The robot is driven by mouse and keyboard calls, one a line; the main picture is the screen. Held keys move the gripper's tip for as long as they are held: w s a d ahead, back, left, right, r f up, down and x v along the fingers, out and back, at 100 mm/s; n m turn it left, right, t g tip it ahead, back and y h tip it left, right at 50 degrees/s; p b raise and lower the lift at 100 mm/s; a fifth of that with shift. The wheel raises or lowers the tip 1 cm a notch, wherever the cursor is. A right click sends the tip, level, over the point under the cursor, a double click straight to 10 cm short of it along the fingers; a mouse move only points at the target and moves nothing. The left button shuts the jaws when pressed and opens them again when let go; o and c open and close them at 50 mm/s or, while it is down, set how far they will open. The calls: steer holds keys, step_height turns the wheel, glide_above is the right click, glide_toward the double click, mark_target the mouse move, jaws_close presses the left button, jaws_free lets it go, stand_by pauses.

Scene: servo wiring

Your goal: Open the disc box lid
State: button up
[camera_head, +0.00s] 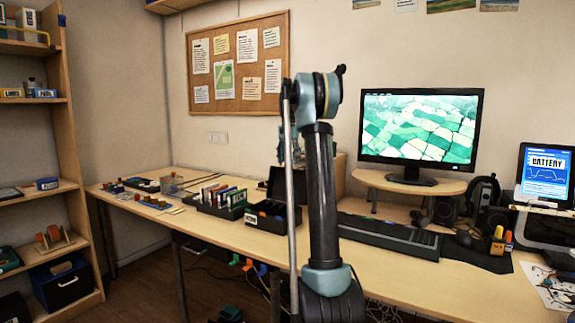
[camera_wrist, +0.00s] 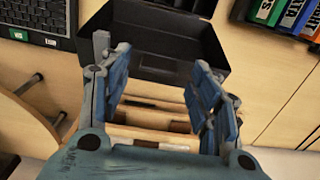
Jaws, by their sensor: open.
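The disc box (camera_head: 266,222) is a black box on the table, with pale sleeves or labels in it. Its black lid (camera_head: 279,184) stands raised at the back, partly hidden by my arm. In the wrist view the lid (camera_wrist: 155,42) shows its hollow inside beyond my fingertips. Tan upright sleeves (camera_wrist: 150,122) show between the fingers. My gripper (camera_wrist: 161,62) is open with blue fingers apart and nothing between them, just in front of the lid. I cannot tell whether a finger touches it. In the head view my arm hides most of the gripper.
A black rack of colored cases (camera_head: 221,200) stands left of the box; its cases also show in the wrist view (camera_wrist: 285,14). A keyboard (camera_head: 388,236) lies right of the box. The monitor (camera_head: 420,128) stands on a raised shelf behind. The table front (camera_head: 400,280) is clear.

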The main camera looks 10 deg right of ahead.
steer(key=shift+f, duration=0.75)
steer(key=shift+c, duration=0.3)
